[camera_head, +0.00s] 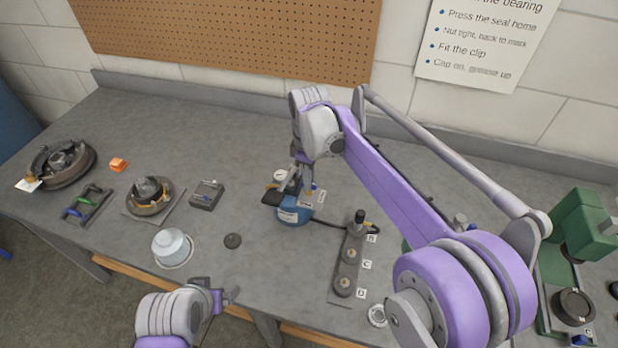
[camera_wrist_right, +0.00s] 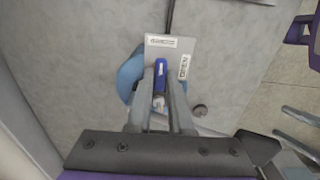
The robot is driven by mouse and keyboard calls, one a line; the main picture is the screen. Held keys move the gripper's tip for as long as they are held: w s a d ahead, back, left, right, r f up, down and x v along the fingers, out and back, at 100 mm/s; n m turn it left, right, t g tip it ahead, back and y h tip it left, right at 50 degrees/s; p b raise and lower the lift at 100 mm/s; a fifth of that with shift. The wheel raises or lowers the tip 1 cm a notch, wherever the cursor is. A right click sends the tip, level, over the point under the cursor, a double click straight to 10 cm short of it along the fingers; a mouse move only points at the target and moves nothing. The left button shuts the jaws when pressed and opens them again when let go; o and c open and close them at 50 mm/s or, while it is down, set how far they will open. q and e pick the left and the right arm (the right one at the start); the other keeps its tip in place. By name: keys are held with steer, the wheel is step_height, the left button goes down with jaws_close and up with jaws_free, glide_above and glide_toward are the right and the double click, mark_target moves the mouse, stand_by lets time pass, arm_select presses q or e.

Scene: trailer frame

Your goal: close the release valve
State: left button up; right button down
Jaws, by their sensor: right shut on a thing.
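The release valve's blue lever (camera_wrist_right: 160,72) shows between the fingers in the right wrist view. It sits on a grey plate with a label reading OPEN (camera_wrist_right: 184,67) at its right and another label (camera_wrist_right: 160,42), too small to read surely, above. The lever lies roughly upright in that picture, towards the upper label. The plate is on the round blue pump (camera_head: 292,215) on the bench. My right gripper (camera_wrist_right: 160,80) is shut on the lever; it also shows above the pump in the head view (camera_head: 304,187). My left gripper (camera_head: 228,298) is open and empty by the front edge.
A board with lettered stations (camera_head: 345,265) stands right of the pump, joined by a black hose. A green press (camera_head: 582,226) is at far right. Hubs (camera_head: 62,163) stand far left.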

steer(key=c, duration=0.8)
jaws_free()
step_height(320, 180, up, 11)
steer(key=shift+f+p, duration=0.1)
steer(key=shift+p, duration=0.3)
steer(key=s+d+f+m+t, duration=0.2)
steer(key=s+d+f+m, duration=0.2)
steer(key=s, duration=0.4)
steer(key=s+d+f+m+t, duration=0.2)
steer(key=s+d+f+m, duration=0.3)
steer(key=s, duration=0.3)
steer(key=s+d+f+m+t, duration=0.1)
steer(key=s+d+f+m, duration=0.4)
steer(key=s, duration=0.3)
steer(key=shift+s+f+t, duration=0.3)
steer(key=shift+f+t, duration=0.1)
steer(key=shift+f, duration=0.1)
